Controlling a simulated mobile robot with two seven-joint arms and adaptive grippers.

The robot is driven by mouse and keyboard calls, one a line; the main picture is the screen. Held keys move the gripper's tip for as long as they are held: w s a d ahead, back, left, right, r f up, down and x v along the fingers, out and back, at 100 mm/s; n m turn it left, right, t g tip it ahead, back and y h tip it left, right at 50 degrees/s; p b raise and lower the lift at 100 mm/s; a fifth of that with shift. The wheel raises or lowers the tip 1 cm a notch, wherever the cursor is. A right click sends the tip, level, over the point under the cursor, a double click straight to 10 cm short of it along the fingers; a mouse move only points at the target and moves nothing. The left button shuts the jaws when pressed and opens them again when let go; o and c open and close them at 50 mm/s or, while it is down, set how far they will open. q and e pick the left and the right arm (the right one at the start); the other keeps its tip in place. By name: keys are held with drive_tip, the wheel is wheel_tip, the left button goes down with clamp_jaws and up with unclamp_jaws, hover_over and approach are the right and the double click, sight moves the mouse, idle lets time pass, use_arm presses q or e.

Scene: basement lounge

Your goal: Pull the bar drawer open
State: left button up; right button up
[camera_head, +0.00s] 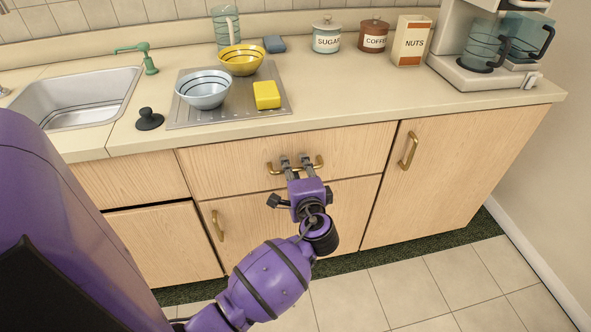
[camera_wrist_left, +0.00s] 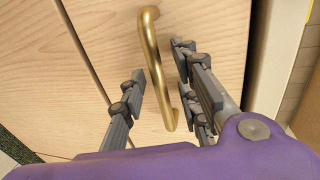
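The wooden bar drawer (camera_head: 222,172) is in the head view, below the counter edge, and its front looks flush with the cabinet. Its brass bar handle (camera_head: 274,169) runs sideways across the front. My left gripper (camera_head: 296,160) is at the middle of this handle. In the left wrist view the handle (camera_wrist_left: 150,45) passes between the parted fingers of the left gripper (camera_wrist_left: 160,78). The fingers are open, with a visible gap between the left finger and the bar. My right gripper is in neither view.
A cabinet door (camera_head: 440,170) with an upright handle is to the right, and another door (camera_head: 240,235) is below the drawer. The counter above holds a drying tray (camera_head: 205,118) with bowls, a sponge (camera_head: 267,95), canisters and a coffee maker. The tiled floor (camera_head: 400,295) in front is clear.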

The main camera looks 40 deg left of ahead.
use_arm(q)
drive_tip(key=shift+w, duration=0.1)
clamp_jaws()
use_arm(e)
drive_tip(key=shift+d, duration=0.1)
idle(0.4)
